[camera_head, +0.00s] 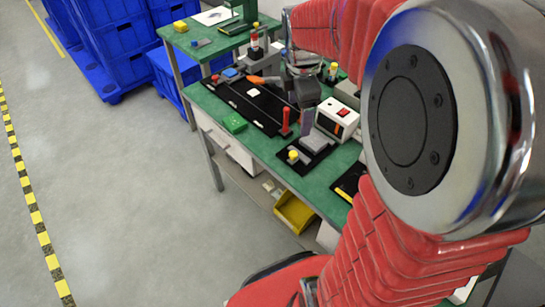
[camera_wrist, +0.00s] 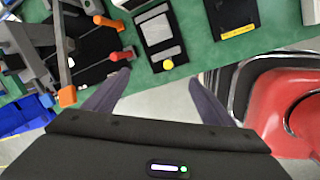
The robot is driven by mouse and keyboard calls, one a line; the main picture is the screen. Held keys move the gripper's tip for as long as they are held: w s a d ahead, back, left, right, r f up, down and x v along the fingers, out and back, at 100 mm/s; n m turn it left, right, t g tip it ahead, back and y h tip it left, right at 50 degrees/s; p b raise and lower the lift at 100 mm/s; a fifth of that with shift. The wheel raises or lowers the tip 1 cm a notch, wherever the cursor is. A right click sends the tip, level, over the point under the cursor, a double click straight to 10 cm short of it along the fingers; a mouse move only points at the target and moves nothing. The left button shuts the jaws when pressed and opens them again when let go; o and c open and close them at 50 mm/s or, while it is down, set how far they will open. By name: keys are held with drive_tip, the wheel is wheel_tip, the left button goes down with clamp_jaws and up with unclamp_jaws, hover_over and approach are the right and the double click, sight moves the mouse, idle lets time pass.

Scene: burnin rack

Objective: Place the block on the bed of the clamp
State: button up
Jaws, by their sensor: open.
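My gripper (camera_wrist: 159,77) is open and empty in the wrist view, its two dark fingers spread apart near the bench's front edge. Beyond the fingertips lies a black plate (camera_wrist: 150,30) with grey raised pieces and a yellow knob (camera_wrist: 168,65). In the head view this plate has a grey block-like piece (camera_head: 315,141) on it. A red upright handle (camera_head: 285,119), perhaps the clamp's, stands to its left; it shows in the wrist view as a red-ended lever (camera_wrist: 121,55). I cannot tell for sure which piece is the block. My arm hides part of the bench.
The green bench (camera_wrist: 200,40) also holds a white box with a red button (camera_head: 337,118), a long black tray (camera_head: 235,96) and a small green piece (camera_head: 234,122). A yellow bin (camera_head: 294,212) sits below. Blue crates (camera_head: 105,45) stand behind. The floor at left is clear.

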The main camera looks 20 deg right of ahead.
drive_tip(key=s+a+r+m+t, duration=0.1)
drive_tip(key=s+a+r+m, duration=0.1)
drive_tip(key=s+a+m, duration=0.5)
drive_tip(key=s+a+r+m+t+y, duration=0.1)
drive_tip(key=s+a+r+m+t, duration=0.1)
drive_tip(key=s+a+m, duration=0.5)
drive_tip(key=shift+s+a+r+m+t, duration=0.3)
drive_tip(key=shift+s+a+r+m, duration=0.1)
drive_tip(key=shift+s+m, duration=0.45)
drive_tip(key=shift+c, duration=0.6)
